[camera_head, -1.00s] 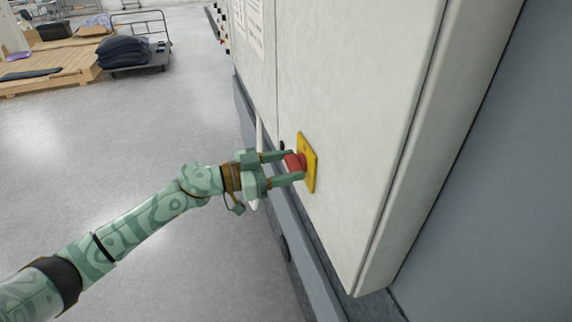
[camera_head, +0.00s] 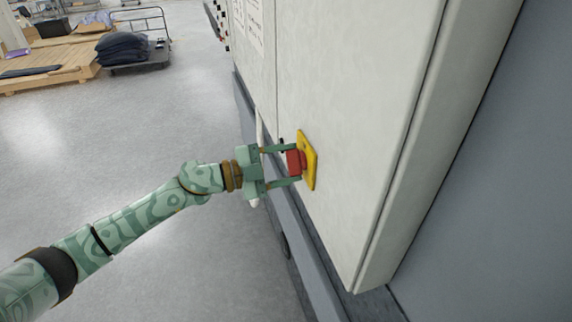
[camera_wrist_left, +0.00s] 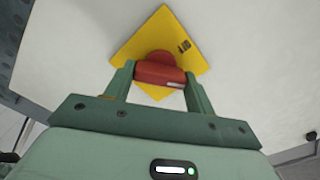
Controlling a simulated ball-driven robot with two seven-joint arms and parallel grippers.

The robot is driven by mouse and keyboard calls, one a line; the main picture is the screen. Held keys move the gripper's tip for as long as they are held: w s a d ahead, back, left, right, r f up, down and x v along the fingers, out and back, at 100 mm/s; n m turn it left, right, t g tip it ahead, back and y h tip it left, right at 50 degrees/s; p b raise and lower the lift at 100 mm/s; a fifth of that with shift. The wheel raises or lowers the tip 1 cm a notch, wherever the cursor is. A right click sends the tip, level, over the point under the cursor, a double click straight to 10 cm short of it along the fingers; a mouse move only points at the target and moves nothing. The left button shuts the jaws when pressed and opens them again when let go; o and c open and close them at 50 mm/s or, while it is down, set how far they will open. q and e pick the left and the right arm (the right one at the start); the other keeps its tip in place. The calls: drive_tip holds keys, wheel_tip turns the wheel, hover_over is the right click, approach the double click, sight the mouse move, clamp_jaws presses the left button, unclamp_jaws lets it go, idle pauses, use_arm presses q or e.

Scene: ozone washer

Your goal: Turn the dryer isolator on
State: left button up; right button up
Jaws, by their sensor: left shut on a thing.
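The dryer isolator is a red rotary knob (camera_head: 295,162) on a yellow square plate (camera_head: 310,160), fixed to the pale cabinet door. In the left wrist view the red knob (camera_wrist_left: 160,71) lies across between my fingers, and the yellow plate (camera_wrist_left: 185,40) looks turned like a diamond, with a small dark marking I cannot read. My left gripper (camera_head: 296,164) reaches in from the left and is shut on the knob, one finger on each side. The fingertips also show in the left wrist view (camera_wrist_left: 160,78). My right gripper is out of view.
The tall pale cabinet (camera_head: 350,110) fills the right side, with a grey wall beyond its edge. Posted sheets hang on it higher up. A trolley with dark sacks (camera_head: 125,50) and wooden pallets (camera_head: 45,65) stand far back left. The grey floor left of the cabinet is clear.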

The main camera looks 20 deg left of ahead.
use_arm(q)
drive_tip(key=m+b, duration=0.2)
drive_tip(key=m, duration=0.5)
drive_tip(key=shift+f+b, duration=0.15)
drive_tip(key=shift+b, duration=0.15)
idle(0.4)
drive_tip(key=o, duration=1)
drive_tip(key=shift+b+v, duration=3.15)
drive_tip(key=shift+v, duration=5.05)
